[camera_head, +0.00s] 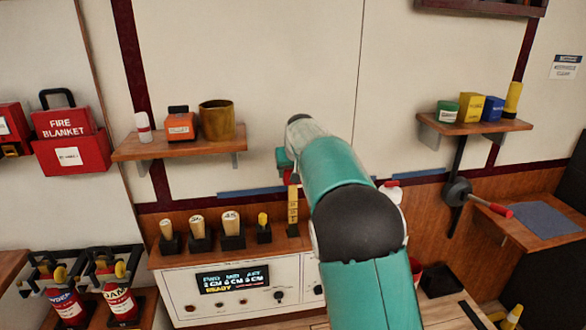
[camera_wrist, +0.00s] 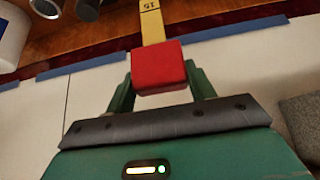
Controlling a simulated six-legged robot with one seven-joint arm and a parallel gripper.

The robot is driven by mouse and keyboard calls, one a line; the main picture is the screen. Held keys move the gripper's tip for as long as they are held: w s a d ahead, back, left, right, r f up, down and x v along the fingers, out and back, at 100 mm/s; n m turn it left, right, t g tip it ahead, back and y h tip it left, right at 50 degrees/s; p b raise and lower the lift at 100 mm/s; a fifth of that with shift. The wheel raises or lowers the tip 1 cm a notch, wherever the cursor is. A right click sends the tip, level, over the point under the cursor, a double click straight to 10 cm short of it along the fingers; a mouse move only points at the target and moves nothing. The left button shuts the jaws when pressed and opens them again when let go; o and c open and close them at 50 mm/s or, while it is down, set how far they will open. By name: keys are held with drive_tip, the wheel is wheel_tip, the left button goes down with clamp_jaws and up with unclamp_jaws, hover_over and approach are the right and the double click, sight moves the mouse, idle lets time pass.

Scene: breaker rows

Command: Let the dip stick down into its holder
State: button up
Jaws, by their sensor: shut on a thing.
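The dip stick is a flat yellow strip (camera_head: 293,208) with dark markings and a red block for a handle. In the wrist view the red handle (camera_wrist: 158,67) sits between the two green fingers of my gripper (camera_wrist: 160,85), which is shut on it. The yellow strip with a "15" mark (camera_wrist: 151,22) runs out of the top of that view. In the head view the strip hangs about upright below my gripper (camera_head: 288,170), above the console top. I cannot tell whether its lower end is inside a holder; no empty holder shows clearly.
Black blocks with wooden-handled pieces (camera_head: 199,232) and one yellow-topped piece (camera_head: 264,228) stand left of the stick on the white console (camera_head: 240,285). A wooden shelf (camera_head: 180,148) is above left. A red-handled lever (camera_head: 480,200) is at right. My arm hides the console's right part.

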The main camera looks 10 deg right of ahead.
sight(293, 222)
drive_tip(key=shift+f, duration=9.9)
drive_tip(key=o, duration=1.4)
drive_tip(key=shift+o, duration=0.2)
drive_tip(key=v, duration=1.3)
drive_tip(key=shift+s+r, duration=0.25)
